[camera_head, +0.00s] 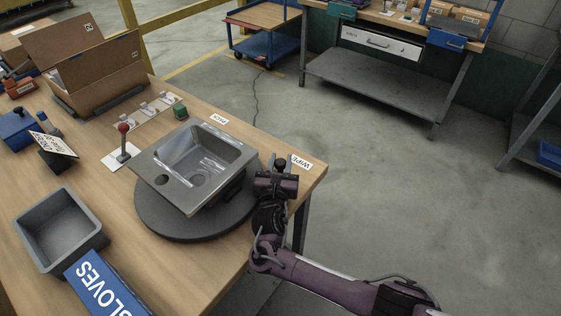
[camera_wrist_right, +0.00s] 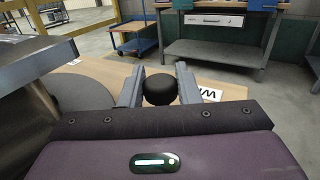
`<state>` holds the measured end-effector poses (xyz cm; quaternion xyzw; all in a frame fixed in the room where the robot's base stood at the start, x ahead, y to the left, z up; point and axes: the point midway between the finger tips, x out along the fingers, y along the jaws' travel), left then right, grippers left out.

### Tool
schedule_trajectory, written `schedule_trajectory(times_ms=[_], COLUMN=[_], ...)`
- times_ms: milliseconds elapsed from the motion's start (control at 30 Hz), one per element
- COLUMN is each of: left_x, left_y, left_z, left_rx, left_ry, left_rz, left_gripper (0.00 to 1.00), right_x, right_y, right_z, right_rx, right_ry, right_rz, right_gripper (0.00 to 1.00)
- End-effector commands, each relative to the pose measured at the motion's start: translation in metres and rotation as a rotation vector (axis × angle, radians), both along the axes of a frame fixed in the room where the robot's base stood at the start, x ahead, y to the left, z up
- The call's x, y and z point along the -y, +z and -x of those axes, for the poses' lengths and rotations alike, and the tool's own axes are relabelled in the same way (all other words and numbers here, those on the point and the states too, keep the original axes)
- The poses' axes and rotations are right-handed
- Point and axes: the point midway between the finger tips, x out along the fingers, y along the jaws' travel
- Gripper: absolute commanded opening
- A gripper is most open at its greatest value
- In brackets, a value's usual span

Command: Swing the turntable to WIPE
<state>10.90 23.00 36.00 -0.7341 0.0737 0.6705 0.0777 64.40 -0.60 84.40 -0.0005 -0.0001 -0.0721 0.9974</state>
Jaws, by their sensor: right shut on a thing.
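The dark round turntable (camera_head: 160,220) stands on the wooden table and bears a tilted steel sink part (camera_head: 237,152). My right gripper (camera_head: 281,166) is at the turntable's right side, near the table's corner. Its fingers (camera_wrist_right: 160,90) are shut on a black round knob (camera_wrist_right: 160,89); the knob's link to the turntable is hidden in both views. The WIPE label (camera_head: 301,163) lies on the table just right of the gripper, and part of it shows in the right wrist view (camera_wrist_right: 205,93). Another label (camera_head: 219,119) lies behind the sink, its text unclear. My left gripper is out of view.
A red-knobbed post (camera_head: 123,128) stands left of the sink. A grey bin (camera_head: 98,240) and a blue GLOVES box (camera_head: 105,285) are at the front left. Cardboard boxes (camera_head: 100,65) stand at the back left. The table's right edge is close to the gripper, with open floor beyond.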

Motion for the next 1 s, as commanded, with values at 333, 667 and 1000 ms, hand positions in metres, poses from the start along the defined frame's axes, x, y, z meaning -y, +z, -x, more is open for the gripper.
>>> schedule_trajectory(times_ms=[333,667,1000], left_x=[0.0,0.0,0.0], left_y=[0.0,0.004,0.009], left_z=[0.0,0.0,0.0], left_rx=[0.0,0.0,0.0], left_ry=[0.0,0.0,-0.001], left_rz=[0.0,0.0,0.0], left_gripper=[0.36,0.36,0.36], right_x=[0.0,-0.003,-0.01], right_y=[-0.003,-0.003,-0.003], right_z=[0.002,0.018,0.071], right_rx=[-0.006,-0.006,-0.006], right_ry=[-0.001,0.002,0.0], right_rz=[-0.001,-0.002,-0.002], right_gripper=[0.51,0.51,0.51])
